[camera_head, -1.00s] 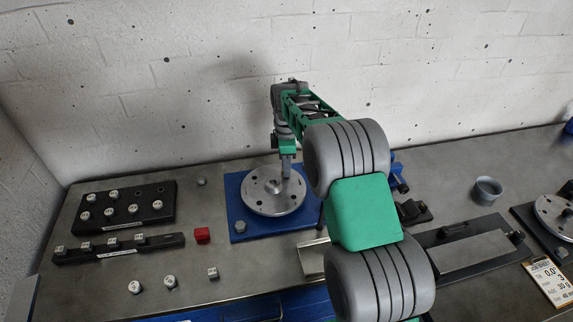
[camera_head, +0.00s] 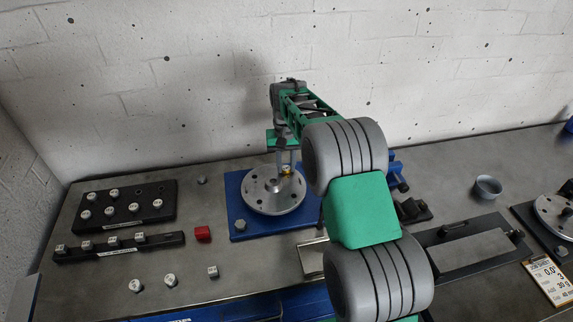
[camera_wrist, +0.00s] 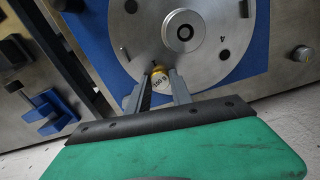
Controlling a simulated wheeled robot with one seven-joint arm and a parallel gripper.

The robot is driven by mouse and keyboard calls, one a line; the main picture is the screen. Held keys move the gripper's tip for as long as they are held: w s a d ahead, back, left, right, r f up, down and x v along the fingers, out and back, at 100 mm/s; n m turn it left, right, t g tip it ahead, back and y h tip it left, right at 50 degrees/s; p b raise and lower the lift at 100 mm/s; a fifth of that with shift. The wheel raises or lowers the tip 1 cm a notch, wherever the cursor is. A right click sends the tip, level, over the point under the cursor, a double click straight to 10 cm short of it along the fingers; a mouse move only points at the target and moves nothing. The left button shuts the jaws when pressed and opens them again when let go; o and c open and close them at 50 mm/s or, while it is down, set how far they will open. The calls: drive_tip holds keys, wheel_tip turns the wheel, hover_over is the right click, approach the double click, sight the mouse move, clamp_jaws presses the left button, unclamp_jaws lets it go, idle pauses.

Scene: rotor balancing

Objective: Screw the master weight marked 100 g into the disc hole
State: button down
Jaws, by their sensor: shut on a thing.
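The silver disc (camera_head: 262,200) with several holes lies on a blue base plate (camera_head: 240,226); the disc (camera_wrist: 215,68) also fills the upper middle of the wrist view. My gripper (camera_head: 286,168) is over the disc's far right part. In the wrist view my gripper (camera_wrist: 160,84) is shut on a brass-coloured weight (camera_wrist: 158,74) at the disc's rim area. Its light top face carries a mark that looks like "100 g". Whether its lower end is in a hole is hidden.
A black rack (camera_head: 160,211) and a black strip (camera_head: 70,254) with several weights stand left. A red block (camera_head: 203,233) and several loose weights (camera_head: 170,280) lie near. Right are a grey cup (camera_head: 488,187), a black tray (camera_head: 440,233) and another disc (camera_head: 556,218).

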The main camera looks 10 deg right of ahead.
drive_tip(key=shift+s+f+m, duration=0.1)
drive_tip(key=shift+f+m, duration=0.05)
drive_tip(key=shift+m, duration=0.25)
drive_tip(key=m, duration=0.9)
drive_tip(key=shift+m, duration=0.3)
drive_tip(key=m, duration=0.6)
drive_tip(key=shift+f, duration=0.1)
drive_tip(key=c, duration=1.6)
unclamp_jaws()
drive_tip(key=shift+m, duration=0.5)
drive_tip(key=o, duration=0.5)
drive_tip(key=shift+o, duration=0.2)
drive_tip(key=shift+c, duration=0.9)
